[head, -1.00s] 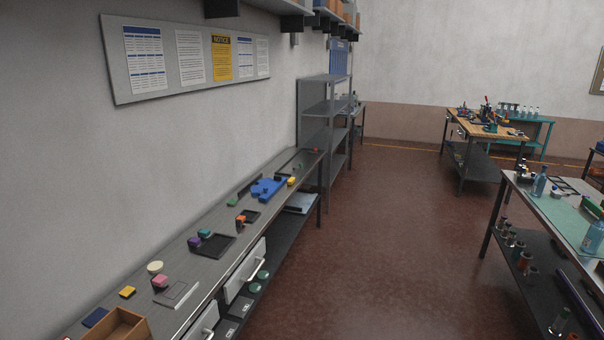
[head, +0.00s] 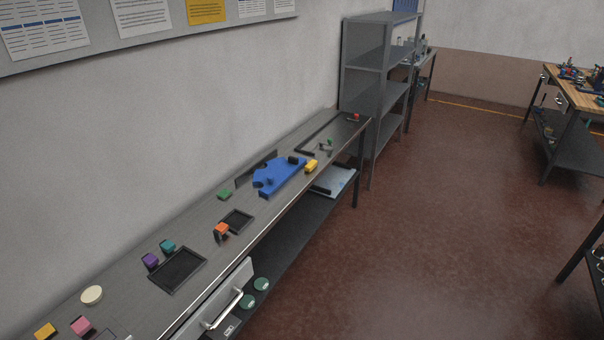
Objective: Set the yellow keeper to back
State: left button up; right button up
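A small yellow piece (head: 311,166) sits at the right end of a blue fixture (head: 280,174) on the long grey bench. It looks like a keeper, but its setting is too small to tell. A black knob-like part (head: 293,160) stands on the blue fixture near it. A separate yellow block (head: 45,331) lies at the near left end of the bench. I cannot tell for sure which yellow thing is the keeper. Neither of my grippers is in view.
The bench (head: 205,215) runs along the left wall. It carries a black tray (head: 178,270), an orange block (head: 221,229), purple (head: 151,261) and teal (head: 168,246) blocks. A grey shelf (head: 382,75) stands beyond its far end. The red-brown floor (head: 420,240) on the right is clear.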

aim_at(311, 166)
jog(key=i+l, duration=0.25)
jog(key=i, duration=0.15)
jog(key=i+u, duration=0.35)
jog(key=i+l+u, duration=0.2)
jog(key=i+u, duration=0.15)
jog(key=i, duration=0.2)
jog(key=i+l+u, duration=0.35)
jog(key=i+j, duration=0.1)
